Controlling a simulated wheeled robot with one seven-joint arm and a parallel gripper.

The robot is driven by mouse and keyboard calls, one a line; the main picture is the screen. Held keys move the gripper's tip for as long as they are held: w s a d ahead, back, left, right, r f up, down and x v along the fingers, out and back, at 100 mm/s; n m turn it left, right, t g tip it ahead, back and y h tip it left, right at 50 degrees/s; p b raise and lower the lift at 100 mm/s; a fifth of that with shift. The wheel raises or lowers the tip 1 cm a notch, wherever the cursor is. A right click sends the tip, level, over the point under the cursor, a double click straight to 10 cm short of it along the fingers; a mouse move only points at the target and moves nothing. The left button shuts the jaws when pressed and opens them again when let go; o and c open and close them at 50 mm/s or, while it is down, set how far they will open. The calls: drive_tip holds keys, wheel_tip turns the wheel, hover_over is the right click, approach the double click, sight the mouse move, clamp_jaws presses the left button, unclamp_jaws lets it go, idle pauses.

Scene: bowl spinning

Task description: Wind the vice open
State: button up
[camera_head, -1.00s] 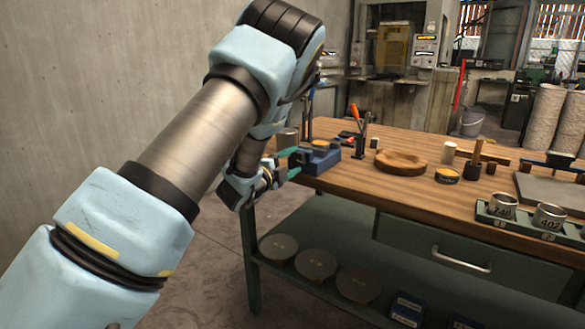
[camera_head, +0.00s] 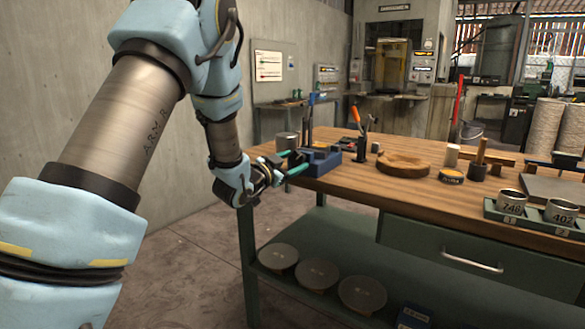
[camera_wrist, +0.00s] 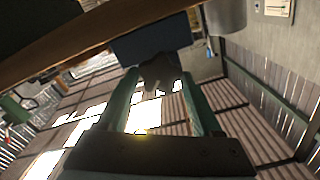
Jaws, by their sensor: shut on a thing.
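The blue vice (camera_head: 318,161) sits at the near left corner of the workbench. In the wrist view its blue body (camera_wrist: 153,40) is at the top, with a grey handle piece (camera_wrist: 158,72) sticking out toward me. My gripper (camera_head: 296,162) reaches the vice from the left, beyond the bench's edge. Its two green fingers (camera_wrist: 160,78) stand on either side of the handle and are shut on it. The vice's jaw gap is too small to make out in the head view.
Round discs (camera_head: 317,272) lie on the lower shelf. Open floor lies left of the bench.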

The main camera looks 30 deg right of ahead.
drive_tip(key=n+b, duration=0.1)
drive_tip(key=n, duration=0.3)
drive_tip(key=shift+f+n, duration=0.1)
drive_tip(key=shift+n, duration=2.1)
drive_tip(key=o, duration=1.4)
drive_tip(key=b+v, duration=0.2)
drive_tip(key=v, duration=0.8)
drive_tip(key=shift+s+a, duration=0.15)
drive_tip(key=shift+a, duration=0.25)
